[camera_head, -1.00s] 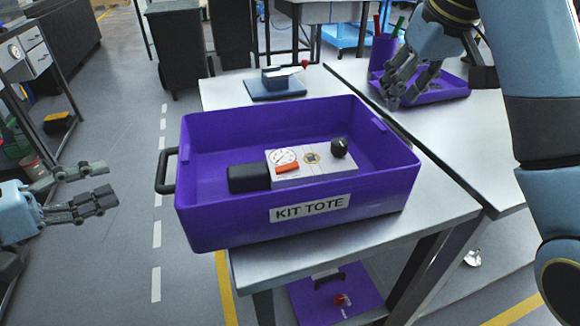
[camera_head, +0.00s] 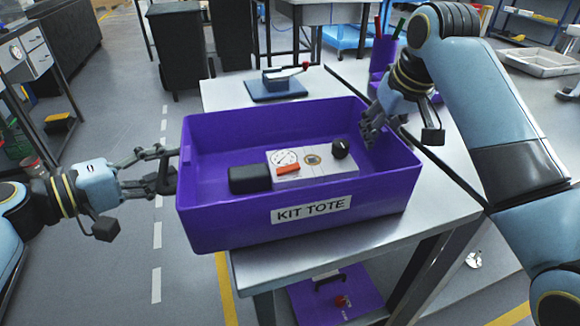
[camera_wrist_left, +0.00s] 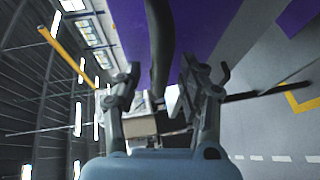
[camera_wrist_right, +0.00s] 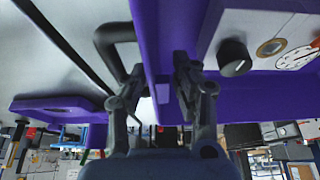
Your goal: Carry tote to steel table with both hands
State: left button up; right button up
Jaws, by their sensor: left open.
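The purple kit tote (camera_head: 235,222) rests on a pale metal-topped table (camera_head: 330,257), its front left part overhanging the edge. Inside lie a black block (camera_head: 249,179) and a pale panel (camera_head: 325,170) with a gauge and knob. My left gripper (camera_head: 164,168) is open at the tote's left black handle; the left wrist view shows the handle (camera_wrist_left: 160,45) between its fingers. My right gripper (camera_head: 371,128) is at the tote's right wall. The right wrist view shows its fingers (camera_wrist_right: 158,75) apart, close to the wall and right handle (camera_wrist_right: 112,32). Its exact contact is unclear.
A dark fixture with a red-knobbed lever (camera_head: 280,84) stands behind the tote. A second pale table (camera_head: 480,118) adjoins at right, with a purple cup (camera_head: 382,55). Black bins (camera_head: 182,50) stand behind. The floor at left (camera_head: 110,250) is open.

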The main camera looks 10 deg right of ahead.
pick_arm(q)
jog(key=c, duration=0.6)
pick_arm(e)
grip_shut()
pick_arm(q)
grip_shut()
jog(key=shift+r, duration=0.1)
pick_arm(e)
jog(key=shift+r, duration=0.15)
